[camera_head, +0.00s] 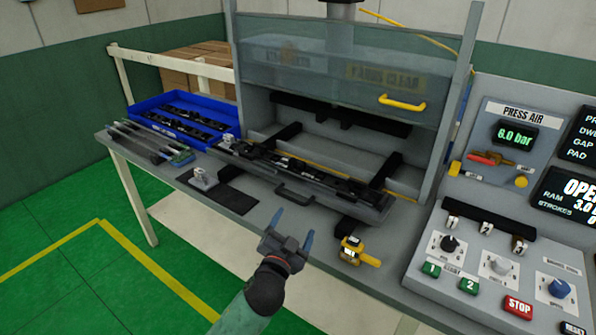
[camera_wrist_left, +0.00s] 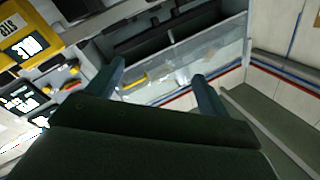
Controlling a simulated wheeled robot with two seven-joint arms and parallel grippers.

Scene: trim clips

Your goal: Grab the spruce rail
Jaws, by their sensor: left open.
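Several long, thin rails (camera_head: 145,142) lie side by side on the left end of the bench, grey to dark, in front of the blue bin. A small green-blue piece (camera_head: 182,158) shows at their right end. I cannot tell for sure which rail is the spruce one. My right gripper is not in view.
A blue bin (camera_head: 183,100) with dark clips stands behind the rails. A press with a raised clear guard (camera_head: 345,75) holds a dark tray (camera_head: 300,178). A dark mat (camera_head: 238,200), a yellow device (camera_head: 352,250) and a control panel (camera_head: 495,262) line the bench.

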